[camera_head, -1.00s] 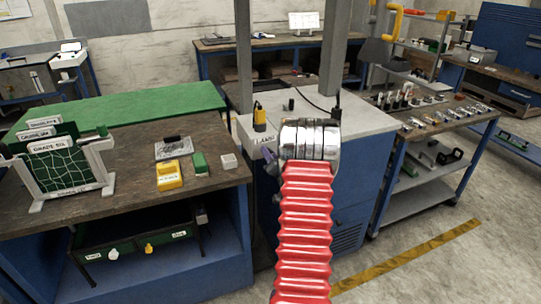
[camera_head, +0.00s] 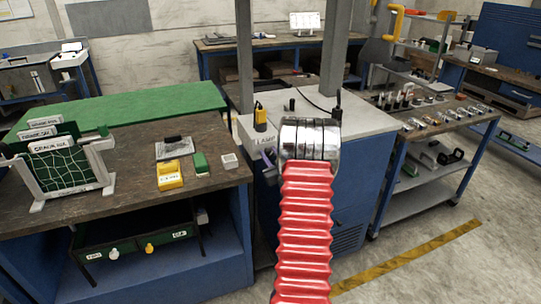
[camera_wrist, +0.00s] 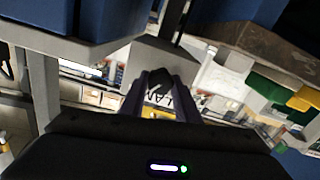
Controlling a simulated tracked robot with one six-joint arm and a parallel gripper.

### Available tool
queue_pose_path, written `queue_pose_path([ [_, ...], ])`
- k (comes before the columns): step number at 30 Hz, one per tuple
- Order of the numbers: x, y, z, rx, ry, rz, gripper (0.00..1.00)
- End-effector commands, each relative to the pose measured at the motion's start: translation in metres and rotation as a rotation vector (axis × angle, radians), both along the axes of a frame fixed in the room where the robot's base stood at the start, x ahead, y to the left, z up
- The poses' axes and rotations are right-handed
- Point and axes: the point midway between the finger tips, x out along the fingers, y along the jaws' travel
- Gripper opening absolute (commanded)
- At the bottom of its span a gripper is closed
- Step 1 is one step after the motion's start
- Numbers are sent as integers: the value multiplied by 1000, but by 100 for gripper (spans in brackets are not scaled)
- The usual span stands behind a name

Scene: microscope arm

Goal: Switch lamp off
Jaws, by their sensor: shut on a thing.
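The lamp label (camera_head: 264,141) is on the front of the grey-topped cabinet (camera_head: 364,121), just left of my arm's silver wrist. Its upside-down letters also show in the wrist view (camera_wrist: 172,101). My gripper (camera_wrist: 160,92) is at the label, its two dark purple fingers close around a small dark knob (camera_wrist: 157,84), which looks like the lamp switch. Only a light purple part of my gripper shows in the head view (camera_head: 268,157). The red ribbed sleeve of my arm hides much of the cabinet front. The switch's setting cannot be told.
A yellow-and-black device (camera_head: 260,117) stands on the cabinet top near its left edge, close to my wrist. Grey posts rise behind it. A wooden bench (camera_head: 120,190) with a yellow box (camera_head: 169,177) stands left; a trolley of metal parts (camera_head: 445,112) stands right.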

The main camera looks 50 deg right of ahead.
Motion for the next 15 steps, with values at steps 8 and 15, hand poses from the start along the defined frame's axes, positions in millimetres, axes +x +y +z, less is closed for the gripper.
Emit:
queue_pose_path([
  [8,-3,0,-6,-214,141,-5,6],
  [15,-3,1,-7,-379,241,-4,6],
])
